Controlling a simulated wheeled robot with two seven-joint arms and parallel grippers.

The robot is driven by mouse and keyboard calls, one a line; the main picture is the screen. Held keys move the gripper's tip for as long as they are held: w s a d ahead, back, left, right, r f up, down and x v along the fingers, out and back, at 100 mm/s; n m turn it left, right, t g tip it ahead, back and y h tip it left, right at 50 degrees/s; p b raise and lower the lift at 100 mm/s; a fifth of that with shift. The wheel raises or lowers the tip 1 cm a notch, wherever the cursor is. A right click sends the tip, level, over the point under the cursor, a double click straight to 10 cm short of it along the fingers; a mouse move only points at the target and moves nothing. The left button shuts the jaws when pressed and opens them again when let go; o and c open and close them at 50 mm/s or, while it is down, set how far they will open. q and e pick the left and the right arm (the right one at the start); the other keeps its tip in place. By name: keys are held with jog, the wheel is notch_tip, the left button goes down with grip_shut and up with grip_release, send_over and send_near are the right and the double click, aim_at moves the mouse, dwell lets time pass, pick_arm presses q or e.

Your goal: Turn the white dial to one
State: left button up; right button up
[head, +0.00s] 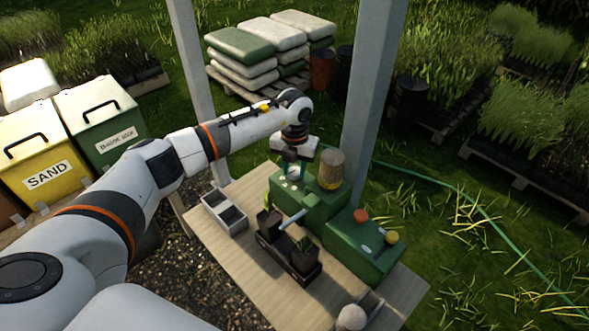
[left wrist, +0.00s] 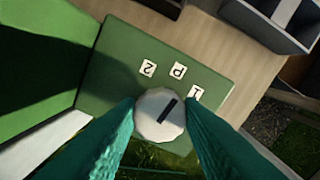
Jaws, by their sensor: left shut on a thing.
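The white dial (left wrist: 160,116) is on the green machine panel (left wrist: 112,84) in the left wrist view. Its black mark points up and to the right, between the middle label (left wrist: 178,71) and the "1" label (left wrist: 196,94). A "2" label (left wrist: 148,68) is farther left. My left gripper (left wrist: 160,108) has its teal fingers on opposite sides of the dial, shut on it. In the head view my left gripper (head: 302,170) is over the far end of the green machine (head: 318,208). My right gripper does not show.
A post (head: 372,90) rises behind.

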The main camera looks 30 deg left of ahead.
aim_at(294, 171)
pick_arm(q)
jog(key=m+b, duration=0.3)
jog(key=m, duration=0.1)
jog(key=shift+f, duration=0.1)
jog(key=shift+a+m+b, duration=0.1)
jog(key=shift+m+b, duration=1)
jog(key=shift+m, duration=0.5)
jog(key=shift+r+m, duration=0.2)
jog(key=shift+m, duration=0.1)
jog(key=shift+w, duration=0.1)
jog(key=o, duration=1)
notch_tip(294, 171, up, 12)
jog(key=b, duration=0.2)
jog(key=shift+b, duration=0.35)
